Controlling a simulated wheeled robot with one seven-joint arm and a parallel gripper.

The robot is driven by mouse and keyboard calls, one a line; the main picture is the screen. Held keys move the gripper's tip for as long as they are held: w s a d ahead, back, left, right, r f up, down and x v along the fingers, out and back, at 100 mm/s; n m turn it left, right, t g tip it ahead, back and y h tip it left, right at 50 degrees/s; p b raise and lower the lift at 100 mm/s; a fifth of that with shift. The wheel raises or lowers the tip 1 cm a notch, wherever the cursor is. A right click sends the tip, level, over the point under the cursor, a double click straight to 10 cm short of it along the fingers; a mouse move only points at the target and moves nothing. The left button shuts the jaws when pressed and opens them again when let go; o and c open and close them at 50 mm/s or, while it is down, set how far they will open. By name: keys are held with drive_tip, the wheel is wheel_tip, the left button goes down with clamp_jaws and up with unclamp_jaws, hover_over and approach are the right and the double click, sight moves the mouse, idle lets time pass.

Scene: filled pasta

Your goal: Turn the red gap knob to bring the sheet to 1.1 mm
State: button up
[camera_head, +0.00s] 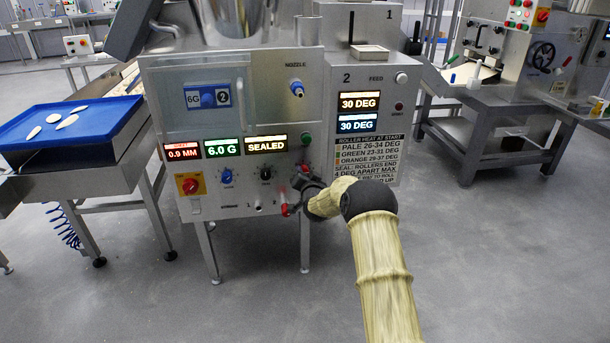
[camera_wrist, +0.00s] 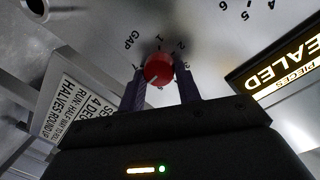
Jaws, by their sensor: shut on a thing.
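The red gap knob (camera_wrist: 158,68) sits on the machine's grey panel, beside the label GAP and a ring of numbers. A pale pointer mark shows on its face. My gripper (camera_wrist: 158,83) is shut on it, with one dark finger on each side. In the head view my gripper (camera_head: 303,183) is at the lower right of the machine front and hides most of the knob. The thickness display (camera_head: 183,152) reads 0.9 MM, with red on it. Beside it, one display (camera_head: 222,147) reads 6.0 G and another (camera_head: 266,143) reads SEALED.
Blue (camera_head: 227,176) and black (camera_head: 265,173) knobs and a red switch on yellow (camera_head: 190,185) lie left of my gripper. A small red part (camera_head: 285,210) is just below left. A blue tray (camera_head: 70,120) with pale pieces stands at left.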

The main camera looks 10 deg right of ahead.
drive_tip(key=shift+f, duration=0.1)
drive_tip(key=o, duration=1)
drive_tip(key=shift+s, duration=0.1)
drive_tip(key=s+p, duration=0.1)
drive_tip(key=s, duration=0.4)
drive_tip(key=s+r+p, duration=0.1)
drive_tip(key=s, duration=0.5)
drive_tip(key=s+p, duration=0.2)
drive_tip(key=s, duration=0.4)
drive_tip(key=shift+s+r, duration=0.1)
drive_tip(key=shift+r, duration=0.2)
